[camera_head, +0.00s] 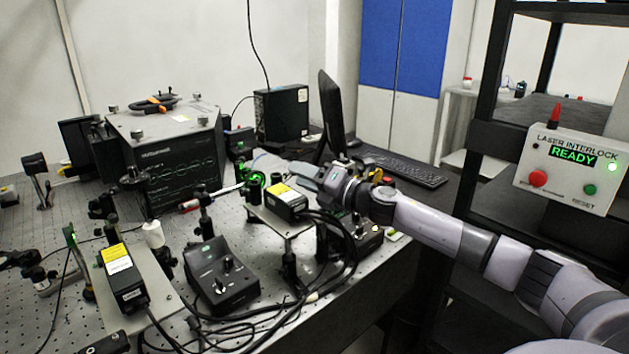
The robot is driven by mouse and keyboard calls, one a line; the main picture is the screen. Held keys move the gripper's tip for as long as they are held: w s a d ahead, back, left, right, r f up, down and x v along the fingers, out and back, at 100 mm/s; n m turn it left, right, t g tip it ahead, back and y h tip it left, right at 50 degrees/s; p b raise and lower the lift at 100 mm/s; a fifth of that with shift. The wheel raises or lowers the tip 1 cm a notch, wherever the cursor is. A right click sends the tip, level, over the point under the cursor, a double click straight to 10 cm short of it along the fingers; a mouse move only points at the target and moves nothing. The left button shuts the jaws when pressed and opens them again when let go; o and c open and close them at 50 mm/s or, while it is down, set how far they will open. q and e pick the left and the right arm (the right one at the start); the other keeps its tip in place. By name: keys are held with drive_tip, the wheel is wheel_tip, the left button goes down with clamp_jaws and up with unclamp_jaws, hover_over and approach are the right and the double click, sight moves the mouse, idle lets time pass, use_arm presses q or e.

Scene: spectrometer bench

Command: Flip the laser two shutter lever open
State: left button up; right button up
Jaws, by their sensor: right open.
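My right gripper (298,171) reaches in from the right over the bench. It is open, with its fingers just behind and above a black laser box with a yellow label (287,198) on a raised plate. A green-lit round part (255,179) stands at the left end of that box. A second black laser box with a yellow label (118,262) sits on a plate at the front left. I cannot read which one is laser two. The shutter lever is too small to make out and may be partly hidden by my gripper. My left gripper is not in view.
A black control box with knobs (222,277) stands between the lasers. Cables run along the bench's front edge. A large dark spectrometer housing (165,160) is behind. A monitor (331,112) and keyboard (398,168) are beyond my gripper. The interlock panel (572,168) reads READY.

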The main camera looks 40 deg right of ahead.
drive_tip(key=b+v, duration=0.2)
drive_tip(key=v, duration=0.4)
drive_tip(key=shift+s+b, duration=0.4)
drive_tip(key=shift+d, duration=0.15)
idle(0.4)
